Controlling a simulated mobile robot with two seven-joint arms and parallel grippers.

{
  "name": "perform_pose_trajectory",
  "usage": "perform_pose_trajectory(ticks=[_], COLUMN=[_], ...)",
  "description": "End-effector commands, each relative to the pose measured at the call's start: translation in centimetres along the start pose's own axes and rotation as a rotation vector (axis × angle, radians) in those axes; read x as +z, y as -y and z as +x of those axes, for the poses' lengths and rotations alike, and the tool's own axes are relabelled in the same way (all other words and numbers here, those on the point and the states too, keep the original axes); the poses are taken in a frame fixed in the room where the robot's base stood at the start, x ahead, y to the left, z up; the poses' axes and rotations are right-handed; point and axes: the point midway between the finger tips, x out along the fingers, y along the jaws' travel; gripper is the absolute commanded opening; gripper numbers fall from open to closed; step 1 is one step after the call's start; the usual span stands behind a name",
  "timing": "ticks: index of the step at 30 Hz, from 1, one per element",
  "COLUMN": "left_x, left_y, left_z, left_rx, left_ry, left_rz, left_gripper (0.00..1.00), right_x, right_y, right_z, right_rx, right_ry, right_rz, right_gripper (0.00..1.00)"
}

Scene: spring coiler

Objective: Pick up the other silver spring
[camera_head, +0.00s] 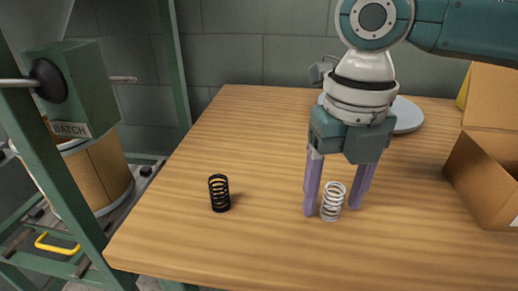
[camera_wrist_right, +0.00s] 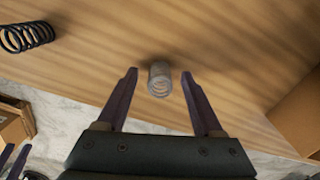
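A silver spring (camera_head: 332,202) stands upright on the wooden table, near its front edge. My right gripper (camera_head: 334,208) points down at it, open, with one finger on each side of the spring. In the right wrist view the silver spring (camera_wrist_right: 160,79) lies between the tips of the open right gripper (camera_wrist_right: 159,76), with a gap visible on both sides. I see no second silver spring. My left gripper is not clearly in the head view.
A black spring (camera_head: 219,193) stands on the table (camera_head: 270,135) to the left, also in the wrist view (camera_wrist_right: 27,36). An open cardboard box (camera_head: 484,180) is at the right. A pale round plate (camera_head: 407,115) lies behind my arm. A green frame with a drum (camera_head: 103,178) stands left.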

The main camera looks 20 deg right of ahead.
Motion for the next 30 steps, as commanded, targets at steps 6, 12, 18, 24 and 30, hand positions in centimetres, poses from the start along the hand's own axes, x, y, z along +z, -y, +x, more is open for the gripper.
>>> perform_pose_trajectory(ticks=[6, 12, 18, 24, 30], left_x=[0.02, 0.01, 0.00, 0.02, 0.03], left_y=[-0.06, -0.20, -0.31, -0.30, -0.28], left_z=[0.01, 0.02, 0.02, 0.03, 0.01], left_rx=[0.001, 0.006, 0.009, 0.009, 0.008], left_ry=[0.001, 0.001, 0.001, 0.001, 0.002], left_rz=[-0.001, -0.005, -0.009, -0.009, -0.008], left_gripper=[0.50, 0.50, 0.50, 0.50, 0.50], right_x=[0.01, 0.01, 0.01, 0.02, 0.02], right_y=[0.00, 0.00, 0.00, 0.00, 0.00], right_z=[-0.04, -0.04, -0.05, -0.05, -0.12], right_rx=[0.000, 0.000, 0.000, 0.000, 0.000], right_ry=[0.000, 0.000, 0.000, 0.000, 0.001], right_rz=[0.000, 0.000, 0.000, 0.000, 0.000], right_gripper=[0.43, 0.21, 0.00, 0.00, 0.00])
